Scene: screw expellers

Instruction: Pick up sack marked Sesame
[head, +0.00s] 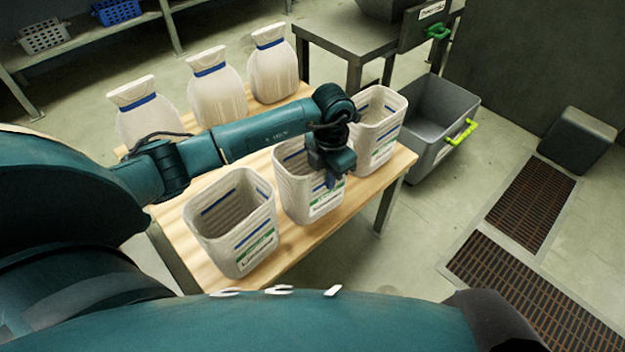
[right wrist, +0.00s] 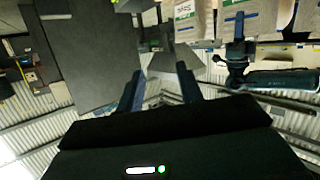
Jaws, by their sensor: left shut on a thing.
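Three open white sacks with green-striped labels stand in a row on a wooden table: the near sack (head: 225,215), the middle sack (head: 296,195) and the far sack (head: 385,120). The label print is too small to read, so I cannot tell which says Sesame. My left gripper (head: 331,178) is shut on the near right rim of the middle sack, which stands upright. The left gripper also shows in the right wrist view (right wrist: 239,48). My right gripper (right wrist: 160,90) is open and empty, with its fingers wide apart.
Three tied sacks (head: 215,85) stand along the table's (head: 165,225) far left side. A grey bin (head: 440,115) with a yellow-green handle stands on the floor beyond the table. A dark metal table (head: 345,38) with a green-handled part is behind. Floor grates (head: 530,205) lie at right.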

